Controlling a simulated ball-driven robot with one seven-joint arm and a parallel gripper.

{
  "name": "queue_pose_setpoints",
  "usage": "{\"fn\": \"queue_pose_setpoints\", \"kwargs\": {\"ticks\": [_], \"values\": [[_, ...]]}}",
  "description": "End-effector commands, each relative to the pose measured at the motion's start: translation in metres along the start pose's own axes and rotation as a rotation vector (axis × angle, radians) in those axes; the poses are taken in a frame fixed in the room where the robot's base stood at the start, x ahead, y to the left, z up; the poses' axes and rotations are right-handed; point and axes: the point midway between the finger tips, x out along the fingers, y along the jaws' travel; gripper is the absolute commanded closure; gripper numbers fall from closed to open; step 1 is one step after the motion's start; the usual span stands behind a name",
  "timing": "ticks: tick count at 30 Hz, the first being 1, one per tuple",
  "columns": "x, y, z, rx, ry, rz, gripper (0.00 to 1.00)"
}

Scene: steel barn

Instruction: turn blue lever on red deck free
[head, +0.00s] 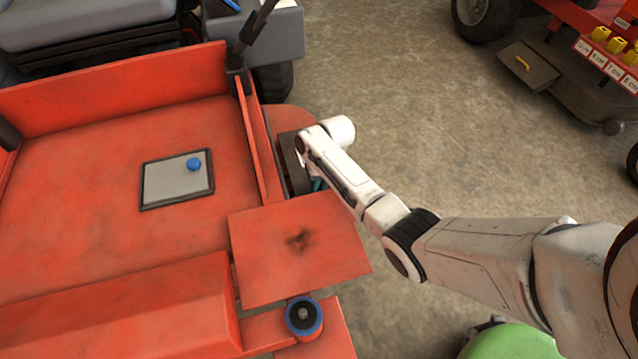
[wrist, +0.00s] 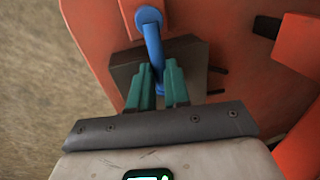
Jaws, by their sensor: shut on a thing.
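The blue lever (wrist: 151,38) shows in the wrist view as a bent rod with a rounded upper end. It runs down in front of a dark grey block (wrist: 128,70) on the red deck (wrist: 95,38). My gripper (wrist: 158,68) has green fingers, one on each side of the lower part of the lever, and is shut on it. In the head view my gripper (head: 318,184) is mostly hidden under my white wrist, beside the red mower deck (head: 293,114). The lever cannot be made out in the head view.
A red plate (head: 298,250) with a dark smudge lies just in front of my wrist. A blue-rimmed roller (head: 303,315) is at the bottom.

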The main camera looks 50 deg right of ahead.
Motion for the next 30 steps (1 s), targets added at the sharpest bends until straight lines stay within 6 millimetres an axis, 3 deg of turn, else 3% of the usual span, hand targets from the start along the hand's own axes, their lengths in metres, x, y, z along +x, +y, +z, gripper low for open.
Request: {"fn": "queue_pose_setpoints", "kwargs": {"ticks": [19,30], "values": [[0.0,-0.001,0.0,-0.025,-0.007,0.001,1.0],[0.001,-0.014,0.0,-0.248,-0.051,0.0,1.0]]}}
